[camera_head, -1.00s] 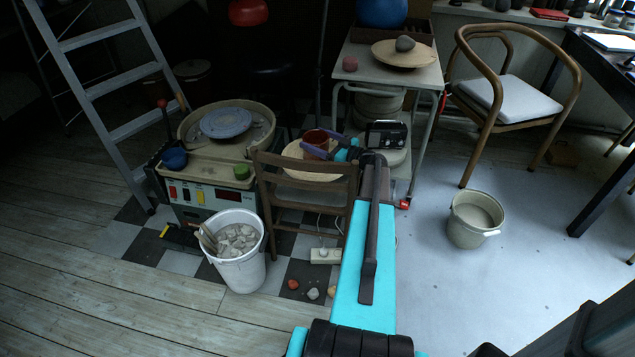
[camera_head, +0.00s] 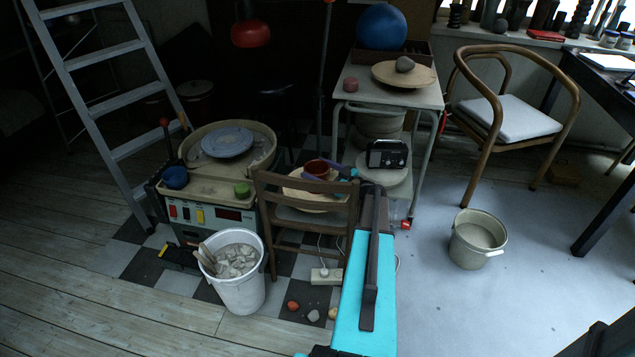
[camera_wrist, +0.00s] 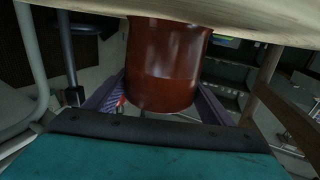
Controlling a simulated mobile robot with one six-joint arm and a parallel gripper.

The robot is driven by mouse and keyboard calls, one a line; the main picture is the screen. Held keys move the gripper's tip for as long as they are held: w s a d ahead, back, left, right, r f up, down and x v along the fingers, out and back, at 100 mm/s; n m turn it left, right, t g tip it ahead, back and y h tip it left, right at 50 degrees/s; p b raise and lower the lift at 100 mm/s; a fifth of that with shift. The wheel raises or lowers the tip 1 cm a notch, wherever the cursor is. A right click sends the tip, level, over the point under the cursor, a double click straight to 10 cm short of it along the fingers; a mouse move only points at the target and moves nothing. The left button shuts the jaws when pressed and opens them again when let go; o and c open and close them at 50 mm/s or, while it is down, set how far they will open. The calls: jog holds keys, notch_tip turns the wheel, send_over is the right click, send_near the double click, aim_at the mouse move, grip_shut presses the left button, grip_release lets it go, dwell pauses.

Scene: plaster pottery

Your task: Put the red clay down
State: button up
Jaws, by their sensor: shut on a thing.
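The red clay, a smooth red-brown cylinder (camera_head: 317,168), is between the purple fingers of my gripper (camera_head: 337,174), which is shut on it. It appears just over a pale round board (camera_head: 301,197) on the wooden chair (camera_head: 308,210). In the wrist view the red clay (camera_wrist: 162,65) fills the middle, with my gripper's purple fingers (camera_wrist: 162,95) on both sides. One end of it meets the pale board (camera_wrist: 255,25) along the top edge of that picture; I cannot tell whether they touch.
The chair's back rail stands in front of the board. A white table (camera_head: 395,98), a black radio (camera_head: 388,154) and a pottery wheel (camera_head: 227,142) are close by. A white bucket (camera_head: 240,292) and small lumps (camera_head: 293,305) are on the floor.

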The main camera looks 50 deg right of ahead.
aim_at(343, 198)
dwell(0.3)
jog(key=shift+f+b, duration=0.5)
jog(key=shift+f, duration=1.85)
jog(key=shift+f, duration=0.55)
jog(key=o, duration=2.1)
jog(key=shift+f, duration=0.2)
jog(key=shift+r, duration=0.55)
jog(key=s, duration=0.4)
jog(key=s+d+p, duration=0.1)
jog(key=s, duration=0.3)
jog(key=s+d, duration=0.1)
jog(key=s, duration=0.3)
jog(key=shift+r, duration=0.1)
jog(key=shift+w+r+p, duration=0.1)
jog(key=shift+r+p, duration=0.05)
jog(key=shift+p, duration=0.15)
